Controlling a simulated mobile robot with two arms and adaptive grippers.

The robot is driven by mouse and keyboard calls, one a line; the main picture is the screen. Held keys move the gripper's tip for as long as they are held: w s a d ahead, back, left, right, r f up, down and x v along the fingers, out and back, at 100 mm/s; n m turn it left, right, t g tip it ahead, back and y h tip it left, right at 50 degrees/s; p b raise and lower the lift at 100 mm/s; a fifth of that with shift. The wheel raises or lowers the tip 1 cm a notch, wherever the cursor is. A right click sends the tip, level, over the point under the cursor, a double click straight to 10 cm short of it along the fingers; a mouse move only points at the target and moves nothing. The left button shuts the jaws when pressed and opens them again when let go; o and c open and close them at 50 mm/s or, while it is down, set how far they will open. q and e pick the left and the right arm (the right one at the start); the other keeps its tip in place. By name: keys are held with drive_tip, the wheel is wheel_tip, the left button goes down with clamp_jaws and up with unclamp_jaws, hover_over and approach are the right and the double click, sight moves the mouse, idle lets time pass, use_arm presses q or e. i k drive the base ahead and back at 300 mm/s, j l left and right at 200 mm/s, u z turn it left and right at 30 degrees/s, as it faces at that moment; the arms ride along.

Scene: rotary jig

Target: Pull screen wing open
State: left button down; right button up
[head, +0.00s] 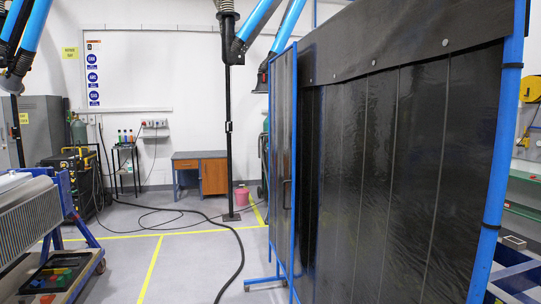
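The screen wing (283,160) is a narrow dark panel in a blue frame, standing upright near the middle of the head view. A dark handle (287,194) shows on it at about mid height. The wing adjoins the large screen of dark overlapping strips (385,180), whose blue post (500,150) stands at the right. The wing's blue foot (265,283) rests on the floor. Neither of my grippers is in view.
Grey floor with yellow lines (150,270) is open left of the wing. A black cable (235,250) runs across it. At the left stand a blue-framed cart (75,260) and a welding machine (80,180). A wooden desk (200,172) and pink bucket (241,196) stand behind.

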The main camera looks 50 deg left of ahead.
sight(282, 73)
drive_tip(key=j+u, duration=0.1)
drive_tip(key=u, duration=1.55)
drive_tip(key=i+j, duration=0.55)
drive_tip(key=i+j+z, duration=0.1)
drive_tip(key=i+j, duration=0.45)
drive_tip(key=i, duration=0.25)
